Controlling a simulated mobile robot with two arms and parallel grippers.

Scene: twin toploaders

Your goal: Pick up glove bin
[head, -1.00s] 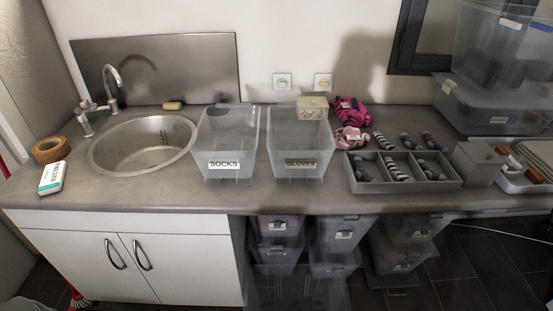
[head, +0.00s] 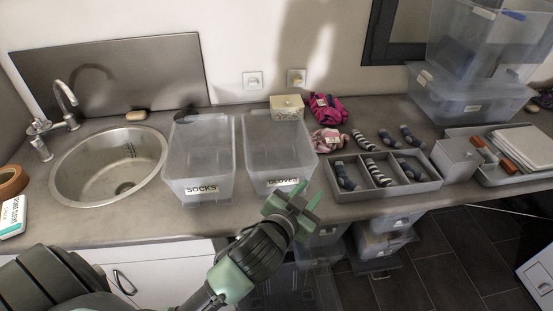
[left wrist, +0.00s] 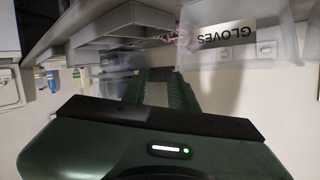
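The glove bin (head: 270,165) is a clear open-top tub labelled GLOVES, standing on the counter right of the matching SOCKS bin (head: 200,160). It looks empty. My left gripper (head: 291,208) is in front of the glove bin's lower right corner, near the counter's front edge, and does not hold it. In the left wrist view the picture is upside down; the glove bin (left wrist: 238,48) shows at the upper right, beyond the fingers (left wrist: 158,92). The fingers stand apart with an empty gap between them. My right gripper is in neither view.
A small patterned box (head: 287,107) stands behind the glove bin. Pink gloves (head: 326,108) and a grey divided tray (head: 385,180) with rolled socks lie to the right. A sink (head: 110,165) is at left. More clear bins stand under the counter.

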